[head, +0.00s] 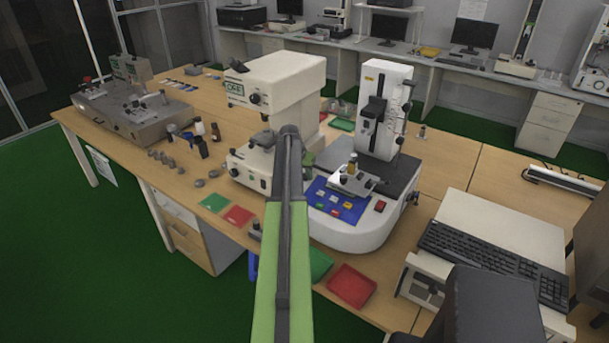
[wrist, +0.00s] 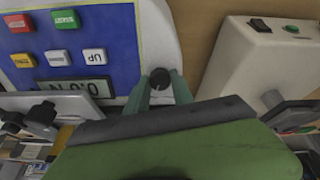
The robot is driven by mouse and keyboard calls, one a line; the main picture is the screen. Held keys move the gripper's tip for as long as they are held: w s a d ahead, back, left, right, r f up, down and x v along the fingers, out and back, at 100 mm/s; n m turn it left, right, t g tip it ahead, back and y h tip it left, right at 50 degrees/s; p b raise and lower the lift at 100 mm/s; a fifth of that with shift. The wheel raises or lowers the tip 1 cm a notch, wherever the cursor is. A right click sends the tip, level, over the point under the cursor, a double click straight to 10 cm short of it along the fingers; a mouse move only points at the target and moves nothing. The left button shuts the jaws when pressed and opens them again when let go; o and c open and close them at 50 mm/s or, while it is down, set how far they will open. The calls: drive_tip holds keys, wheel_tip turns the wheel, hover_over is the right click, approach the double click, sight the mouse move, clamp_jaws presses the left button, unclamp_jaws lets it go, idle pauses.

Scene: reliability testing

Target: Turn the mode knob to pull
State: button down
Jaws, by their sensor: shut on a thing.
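The mode knob (wrist: 160,78) is a small round black knob on the white base of the force tester, beside its blue panel (wrist: 85,40). In the wrist view my gripper (wrist: 161,88) has its two green fingers either side of the knob, shut on it. Which way the knob points and any mode marks cannot be made out. In the head view the blue panel (head: 337,203) shows on the tester (head: 372,232), right of my arm. My arm hides the knob and most of my gripper there.
A white bench instrument (head: 285,85) stands close left of the tester; its base (wrist: 262,45) is near my fingers in the wrist view. A green tray and a red tray (head: 352,286) lie at the table's front edge. A keyboard (head: 495,262) is at the right.

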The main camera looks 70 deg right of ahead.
drive_tip(key=n, duration=0.5)
drive_tip(key=shift+t, duration=0.3)
drive_tip(key=n, duration=0.5)
drive_tip(key=shift+s, duration=0.1)
drive_tip(key=shift+n, duration=0.3)
drive_tip(key=c, duration=1.1)
unclamp_jaws()
drive_tip(key=p+v, duration=1.6)
drive_tip(key=v, duration=0.1)
drive_tip(key=shift+s+d+r+p, duration=0.25)
drive_tip(key=shift+p, duration=0.1)
